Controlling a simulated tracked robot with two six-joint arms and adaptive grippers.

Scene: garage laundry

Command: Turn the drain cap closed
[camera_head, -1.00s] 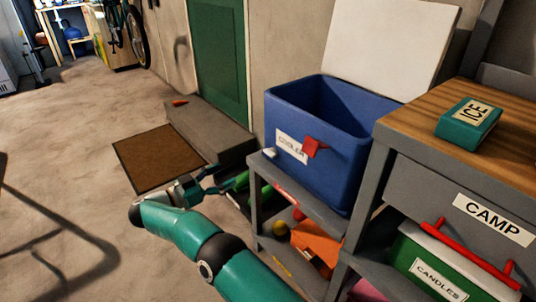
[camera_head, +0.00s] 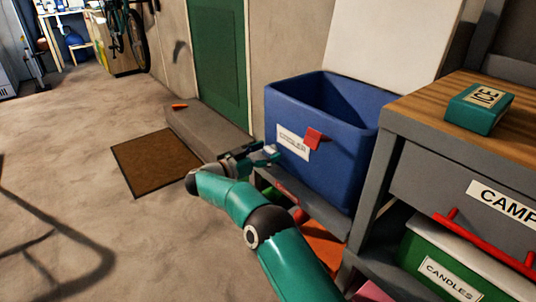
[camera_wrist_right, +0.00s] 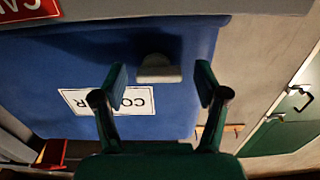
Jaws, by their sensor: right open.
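The blue cooler (camera_head: 350,165) stands with its lid up on the grey shelf unit. Its drain cap (camera_wrist_right: 158,70) is a pale grey round piece low on the cooler wall, beside the upside-down label in the right wrist view. In the head view only a small pale bit of the cap shows by the fingertips. My right gripper (camera_head: 262,155) is at the cooler's left end. In the right wrist view, its open fingers (camera_wrist_right: 160,84) stand on either side of the cap with gaps, not visibly touching it. My left gripper is not in view.
A red latch (camera_head: 313,138) sticks out from the cooler front beside the label. The grey shelf unit (camera_head: 330,215) lies under the cooler. A wooden-topped cabinet (camera_head: 430,110) with a teal ice pack (camera_head: 480,108) stands at right. Open floor (camera_head: 80,120) lies to the left.

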